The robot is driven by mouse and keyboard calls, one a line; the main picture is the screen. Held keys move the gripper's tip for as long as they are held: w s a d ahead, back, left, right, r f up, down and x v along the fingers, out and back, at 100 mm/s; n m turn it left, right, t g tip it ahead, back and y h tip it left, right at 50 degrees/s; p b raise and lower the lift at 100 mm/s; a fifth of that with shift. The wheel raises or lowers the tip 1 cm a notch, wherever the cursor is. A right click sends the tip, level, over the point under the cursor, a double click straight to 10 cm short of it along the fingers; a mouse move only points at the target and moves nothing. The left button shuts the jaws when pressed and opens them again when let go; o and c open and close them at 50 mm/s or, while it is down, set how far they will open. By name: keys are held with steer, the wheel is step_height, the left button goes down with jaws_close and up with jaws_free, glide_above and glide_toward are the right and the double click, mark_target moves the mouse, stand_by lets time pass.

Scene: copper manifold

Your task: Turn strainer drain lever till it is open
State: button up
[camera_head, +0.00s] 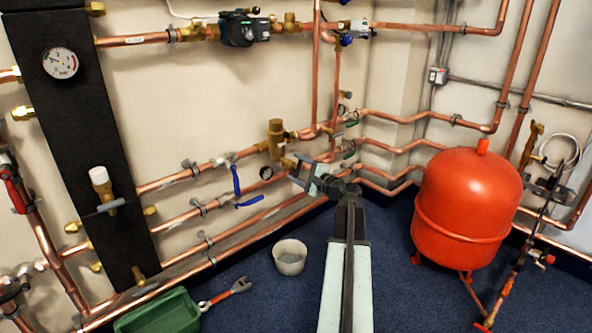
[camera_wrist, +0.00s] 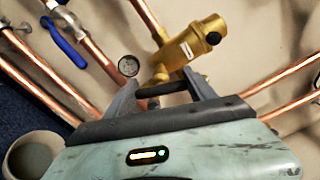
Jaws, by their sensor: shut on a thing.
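The brass strainer body (camera_head: 275,138) sits on the copper pipework at mid-wall, and it fills the upper middle of the wrist view (camera_wrist: 188,48). A short dark bar, which looks like the drain lever (camera_wrist: 163,88), lies crosswise between my fingers below the brass body. My gripper (camera_head: 299,173) is at the wall just below and right of the strainer. In the wrist view my gripper (camera_wrist: 161,91) is shut on this dark lever, one finger at each end. In the head view the lever is too small to make out, and its exact angle is unclear.
A round gauge (camera_wrist: 128,66) is close to my left finger. A blue lever (camera_head: 237,184) is on the pipe to the left. A pale bucket (camera_head: 290,257), a green tray (camera_head: 160,314) and a red-handled wrench (camera_head: 226,293) are on the floor. A red tank (camera_head: 466,200) stands right.

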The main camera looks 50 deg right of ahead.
steer(key=shift+w+a+r, duration=0.1)
steer(key=shift+w, duration=0.05)
steer(key=o, duration=1.4)
steer(key=s, duration=0.8)
steer(key=shift+a, duration=0.3)
